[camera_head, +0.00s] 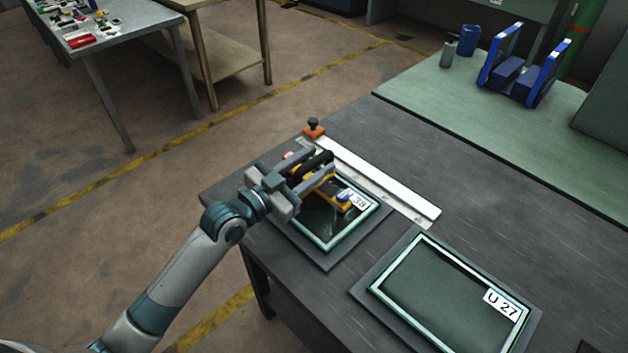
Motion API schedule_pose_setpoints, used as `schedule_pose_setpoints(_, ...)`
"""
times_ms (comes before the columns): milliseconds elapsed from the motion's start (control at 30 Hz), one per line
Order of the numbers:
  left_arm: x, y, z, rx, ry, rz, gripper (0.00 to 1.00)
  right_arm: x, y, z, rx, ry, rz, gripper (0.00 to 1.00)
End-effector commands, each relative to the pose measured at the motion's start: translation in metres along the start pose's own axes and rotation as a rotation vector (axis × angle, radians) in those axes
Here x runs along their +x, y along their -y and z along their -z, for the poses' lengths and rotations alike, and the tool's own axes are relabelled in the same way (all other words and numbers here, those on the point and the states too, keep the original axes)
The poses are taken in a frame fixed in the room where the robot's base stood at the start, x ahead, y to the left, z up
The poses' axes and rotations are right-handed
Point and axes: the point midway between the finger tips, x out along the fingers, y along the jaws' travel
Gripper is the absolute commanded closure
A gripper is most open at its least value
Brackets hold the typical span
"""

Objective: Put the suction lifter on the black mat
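The suction lifter (325,196), yellow with black and blue parts, is at the near-left part of the dark table, over a green-edged frame (327,245) labelled 38. My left gripper (318,172) reaches in from the left and appears closed around the lifter's dark upper part. The fingers hide part of it, and I cannot tell whether the lifter touches the pane. A black mat (328,264) lies under this frame. A second black mat (362,291) lies to the right, under a frame (440,300) labelled U 27. My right gripper is not in view.
A white metal strip (375,182) lies behind the left frame, with an orange block with a black knob (314,129) at its far end. A blue rack (520,75), a blue cup (468,40) and a grey bottle (448,50) stand on the green surface.

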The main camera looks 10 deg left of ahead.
Motion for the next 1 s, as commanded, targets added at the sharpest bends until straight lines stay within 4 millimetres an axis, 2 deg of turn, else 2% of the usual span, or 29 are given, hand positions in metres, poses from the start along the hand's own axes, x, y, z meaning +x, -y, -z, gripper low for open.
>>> schedule_pose_setpoints(233, 0.0, 0.0, 0.0, 0.0, 0.0, 0.0, 0.61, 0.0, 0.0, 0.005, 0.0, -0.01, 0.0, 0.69)
schedule_pose_setpoints(267, 0.0, 0.0, 0.0, 0.0, 0.0, 0.0, 0.66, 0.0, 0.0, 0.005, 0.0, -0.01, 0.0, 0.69)
schedule_pose_setpoints(400, 0.0, 0.0, 0.0, 0.0, 0.0, 0.0, 0.99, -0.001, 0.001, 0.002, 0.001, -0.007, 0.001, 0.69)
schedule_pose_setpoints(733, 0.0, 0.0, 0.0, 0.001, 0.001, 0.0, 1.0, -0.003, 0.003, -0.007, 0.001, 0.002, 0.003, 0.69)
schedule_pose_setpoints(1000, 0.0, 0.0, 0.0, 0.001, 0.001, 0.0, 1.0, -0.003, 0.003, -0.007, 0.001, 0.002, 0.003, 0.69)
